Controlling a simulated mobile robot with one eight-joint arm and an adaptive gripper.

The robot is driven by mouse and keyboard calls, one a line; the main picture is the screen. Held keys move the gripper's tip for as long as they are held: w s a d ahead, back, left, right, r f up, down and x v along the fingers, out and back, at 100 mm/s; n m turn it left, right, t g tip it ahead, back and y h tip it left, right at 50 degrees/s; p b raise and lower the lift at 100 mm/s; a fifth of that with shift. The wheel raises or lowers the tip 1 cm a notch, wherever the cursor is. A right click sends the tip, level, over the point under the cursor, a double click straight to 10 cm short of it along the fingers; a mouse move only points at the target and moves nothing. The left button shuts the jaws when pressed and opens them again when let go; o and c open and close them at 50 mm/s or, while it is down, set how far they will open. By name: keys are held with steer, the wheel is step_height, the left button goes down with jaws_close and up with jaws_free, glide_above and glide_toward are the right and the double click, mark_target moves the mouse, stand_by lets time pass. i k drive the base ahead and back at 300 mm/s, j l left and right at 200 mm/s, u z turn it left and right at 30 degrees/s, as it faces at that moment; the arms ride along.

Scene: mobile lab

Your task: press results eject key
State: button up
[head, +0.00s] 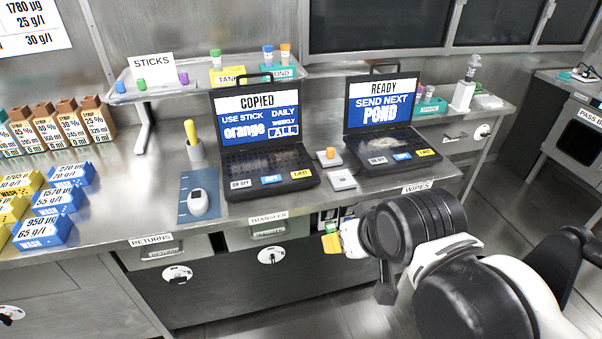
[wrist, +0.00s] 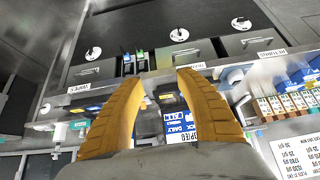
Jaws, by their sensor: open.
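Two black laptops stand on the steel counter. The left laptop (head: 265,160) shows COPIED and has a yellow eject key (head: 300,174) at its front right corner, beside a blue and a white key. The right laptop (head: 385,135) shows READY, SEND NEXT POND, and has its own yellow eject key (head: 426,153). I cannot read which laptop is the results one. My gripper (head: 333,242) is in front of and below the counter edge, apart from both laptops. In the wrist view my gripper (wrist: 160,79) is open and empty, with the COPIED screen (wrist: 181,129) upside down between its fingers.
Between the laptops lie small grey boxes (head: 341,180), one with an orange top. A blue mat (head: 186,210) with a white device lies left. Labelled drawers (head: 160,251) are under the counter. A rack with vials (head: 150,92) stands behind.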

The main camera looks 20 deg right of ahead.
mark_target(306, 172)
steer(key=i+j, duration=0.65)
steer(key=j, duration=0.2)
steer(key=i+l+z, duration=0.05)
